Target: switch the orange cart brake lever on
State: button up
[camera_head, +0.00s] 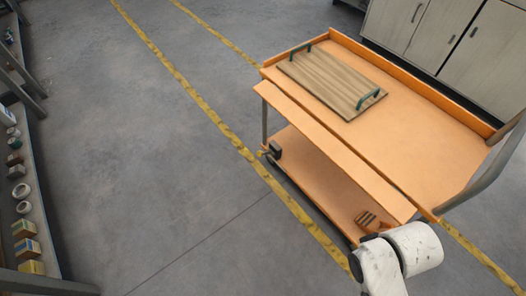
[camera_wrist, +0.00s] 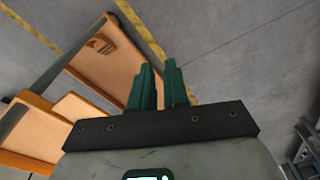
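The orange cart (camera_head: 425,110) stands on the right in the head view, with a top deck and a lower shelf (camera_head: 315,180). A small dark part with a yellowish tab (camera_head: 263,152) sits at its far left corner by the lower shelf; I cannot tell for sure whether this is the brake lever. In the wrist view the cart (camera_wrist: 105,70) lies to the left of my gripper (camera_wrist: 160,64). The gripper's two green fingers are a little apart with nothing between them. No lever shows clearly in the wrist view. My gripper is not visible in the head view.
A wooden tray (camera_head: 330,82) with green handles lies on the cart's top. A small brown object (camera_head: 367,220) is on the lower shelf. Grey cabinets (camera_head: 440,35) stand behind. A shelf with several small items (camera_head: 22,190) is at left. The floor (camera_head: 150,150) between is clear.

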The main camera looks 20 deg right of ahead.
notch_tip(320, 180, up, 14)
jog(key=p, duration=1.2)
jog(key=shift+d, duration=0.15)
grip_shut()
jog(key=shift+f, duration=0.2)
